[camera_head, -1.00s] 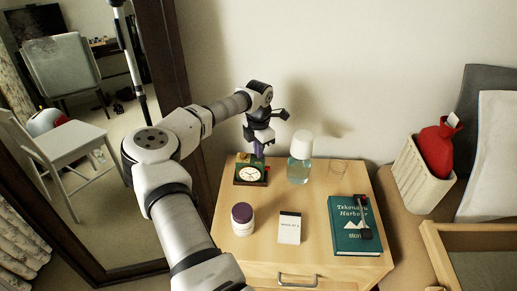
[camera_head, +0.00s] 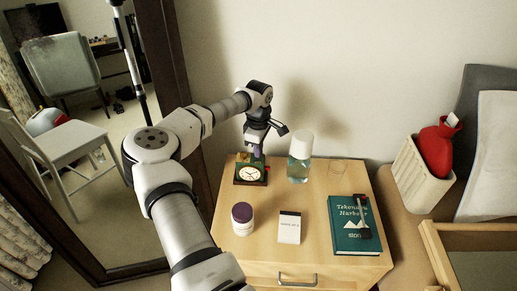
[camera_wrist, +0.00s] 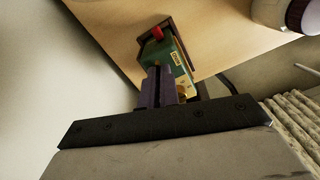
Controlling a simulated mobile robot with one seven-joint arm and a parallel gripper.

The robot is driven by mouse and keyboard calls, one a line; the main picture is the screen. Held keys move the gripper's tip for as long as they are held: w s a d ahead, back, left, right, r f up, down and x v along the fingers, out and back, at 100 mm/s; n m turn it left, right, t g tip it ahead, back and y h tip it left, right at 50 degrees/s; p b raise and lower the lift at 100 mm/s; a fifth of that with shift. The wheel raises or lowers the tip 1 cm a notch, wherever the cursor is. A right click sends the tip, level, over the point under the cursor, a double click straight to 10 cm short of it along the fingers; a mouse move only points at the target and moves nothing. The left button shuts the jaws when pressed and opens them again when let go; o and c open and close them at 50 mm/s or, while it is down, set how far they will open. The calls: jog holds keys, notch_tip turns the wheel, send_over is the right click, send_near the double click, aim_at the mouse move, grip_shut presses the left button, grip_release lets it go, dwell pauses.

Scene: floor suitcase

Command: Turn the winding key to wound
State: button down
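A small green desk clock (camera_head: 249,173) with a white face stands at the back left of the nightstand. In the wrist view its green body (camera_wrist: 181,58) shows from behind, with a red knob on it. My gripper (camera_head: 258,153) is right behind the clock, reaching down to its back. In the wrist view the dark purple fingers (camera_wrist: 160,90) are close together against the clock's back. A brass piece, seemingly the winding key (camera_wrist: 183,91), shows at the fingers, mostly hidden by them. The fingers appear shut on it; its turn angle cannot be read.
The wall is close behind; a mirror (camera_head: 90,200) stands left.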

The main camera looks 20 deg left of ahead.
jog(key=m, duration=1.2)
jog(key=shift+m, duration=0.3)
dwell(0.4)
jog(key=c, duration=1.6)
grip_release()
jog(key=shift+c, duration=0.2)
notch_tip(320, 180, up, 14)
jog(key=b, duration=0.1)
jog(key=shift+f, duration=0.1)
